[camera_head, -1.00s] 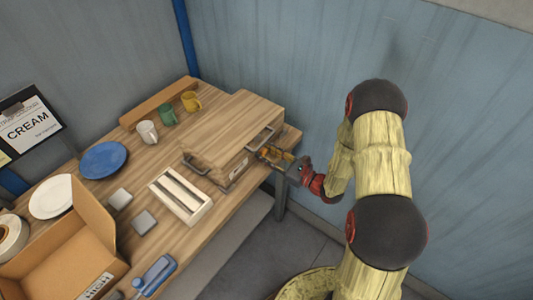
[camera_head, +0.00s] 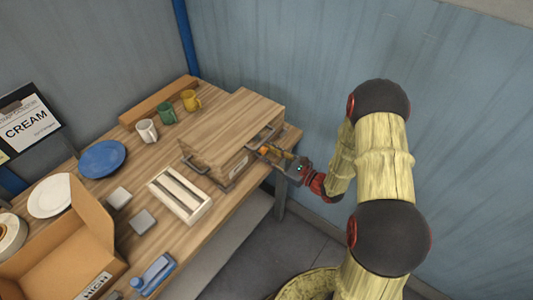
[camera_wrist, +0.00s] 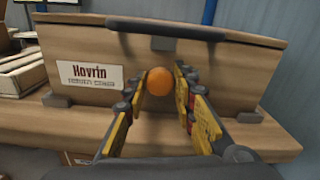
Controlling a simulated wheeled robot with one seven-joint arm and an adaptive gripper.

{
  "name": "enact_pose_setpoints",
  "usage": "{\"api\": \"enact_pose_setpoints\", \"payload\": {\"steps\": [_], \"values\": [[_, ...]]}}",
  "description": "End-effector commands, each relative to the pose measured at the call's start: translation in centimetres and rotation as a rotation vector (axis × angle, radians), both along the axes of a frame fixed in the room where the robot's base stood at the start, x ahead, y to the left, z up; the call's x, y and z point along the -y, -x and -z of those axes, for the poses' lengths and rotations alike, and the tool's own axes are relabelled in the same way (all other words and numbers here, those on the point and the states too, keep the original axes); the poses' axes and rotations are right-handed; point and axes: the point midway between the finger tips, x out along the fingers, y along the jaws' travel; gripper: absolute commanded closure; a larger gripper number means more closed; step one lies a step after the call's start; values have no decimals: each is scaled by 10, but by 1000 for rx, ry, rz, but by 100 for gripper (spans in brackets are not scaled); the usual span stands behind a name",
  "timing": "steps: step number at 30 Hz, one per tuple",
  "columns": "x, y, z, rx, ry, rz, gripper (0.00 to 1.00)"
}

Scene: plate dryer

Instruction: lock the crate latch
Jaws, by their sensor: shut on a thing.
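The wooden crate (camera_head: 228,133) stands at the right end of the table. In the wrist view its face (camera_wrist: 215,85) carries a white Hovrin label (camera_wrist: 90,77), with a dark bar handle (camera_wrist: 165,28) along its upper edge. A round orange knob (camera_wrist: 160,82), which I take to be the latch's, stands out in front of this face. It also shows small in the head view (camera_head: 264,151). My gripper (camera_wrist: 160,95) has its yellow-padded fingers on both sides of the knob and is shut on it. The latch's mounting behind the knob is hidden.
A slotted light tray (camera_head: 180,195) lies left of the crate. Several mugs (camera_head: 168,113) stand behind it. A blue plate (camera_head: 102,158), grey blocks (camera_head: 142,221) and an open cardboard box (camera_head: 60,235) are farther left. A blue wall is close behind my arm.

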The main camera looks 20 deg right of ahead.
Motion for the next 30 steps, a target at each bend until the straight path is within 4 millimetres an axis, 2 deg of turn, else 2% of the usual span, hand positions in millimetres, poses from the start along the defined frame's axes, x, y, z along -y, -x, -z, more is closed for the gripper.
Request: {"api": "enact_pose_setpoints", "payload": {"steps": [30], "values": [[-2,2,6,561,769,1,99]]}}
